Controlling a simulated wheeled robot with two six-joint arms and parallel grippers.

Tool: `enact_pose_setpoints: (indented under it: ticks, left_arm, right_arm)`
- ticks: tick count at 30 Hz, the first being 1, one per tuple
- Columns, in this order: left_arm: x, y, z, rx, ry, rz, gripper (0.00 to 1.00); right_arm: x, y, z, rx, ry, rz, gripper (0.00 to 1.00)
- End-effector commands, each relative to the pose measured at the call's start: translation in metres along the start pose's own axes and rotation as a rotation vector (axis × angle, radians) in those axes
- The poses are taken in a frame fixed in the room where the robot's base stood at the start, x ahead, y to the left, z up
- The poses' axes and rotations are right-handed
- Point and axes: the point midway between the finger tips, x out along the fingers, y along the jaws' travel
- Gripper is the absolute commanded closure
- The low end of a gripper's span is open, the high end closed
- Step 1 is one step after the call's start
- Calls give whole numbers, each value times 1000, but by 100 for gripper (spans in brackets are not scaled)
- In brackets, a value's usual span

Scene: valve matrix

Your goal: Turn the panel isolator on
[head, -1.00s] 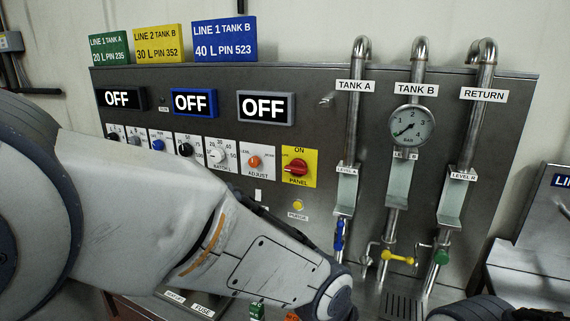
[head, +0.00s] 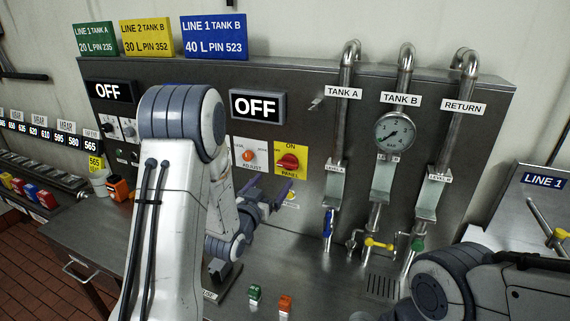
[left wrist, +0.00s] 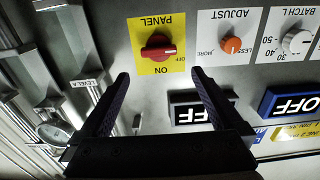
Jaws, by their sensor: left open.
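The panel isolator is a red rotary knob (head: 289,161) on a yellow plate (head: 291,147) marked ON above and PANEL below. In the left wrist view the knob (left wrist: 157,47) appears upside down. Its handle lies sideways, along the line to the OFF mark, not toward ON. My left gripper (head: 272,190) is open and empty, just below and in front of the yellow plate. In the left wrist view its two dark fingers (left wrist: 159,76) are spread to either side of the knob's column, apart from the knob. My right gripper is out of view.
An orange adjust knob (head: 249,155) sits just left of the isolator. A grey-framed display (head: 257,105) reads OFF. Pipes with a gauge (head: 394,131) and coloured valve handles stand to the right. My left arm hides part of the panel.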

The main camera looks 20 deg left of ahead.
Motion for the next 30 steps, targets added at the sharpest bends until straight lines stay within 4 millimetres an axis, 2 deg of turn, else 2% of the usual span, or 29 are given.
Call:
enact_pose_setpoints:
  ticks: [9,15,20,28,30]
  left_arm:
    - [59,2,-4,1,-2,4,0]
    - [85,2,-2,0,-3,3,0]
    - [94,2,0,0,-3,3,0]
    - [94,2,1,0,-3,2,0]
    - [94,2,1,0,-3,2,27]
  right_arm:
    - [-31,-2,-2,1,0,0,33]
    - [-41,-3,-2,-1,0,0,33]
    - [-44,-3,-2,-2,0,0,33]
    - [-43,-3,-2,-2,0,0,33]
    - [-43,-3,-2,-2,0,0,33]
